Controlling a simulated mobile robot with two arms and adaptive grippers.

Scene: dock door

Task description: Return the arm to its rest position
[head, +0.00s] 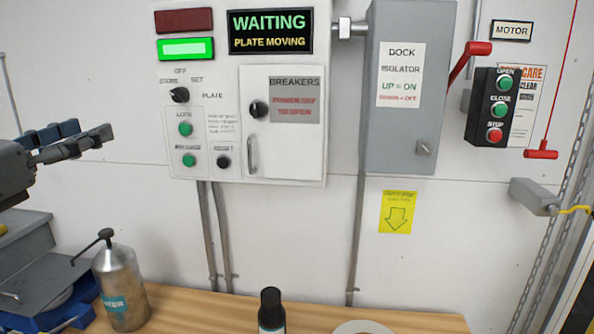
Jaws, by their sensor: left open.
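My left gripper (88,142) comes in from the left edge, level with the lower part of the white control panel (228,160). It is open and empty, and its fingers point right. A strip of bare wall shows between the fingertips and the panel in the picture. Nothing visible touches the fingers. My right gripper is not in view.
A grey isolator box (405,150) and a black motor button box (484,128) are on the wall. A red pull handle (541,154) hangs at right. Below, a wooden bench (205,312) holds a metal water can (122,285) and a dark-capped bottle (271,318).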

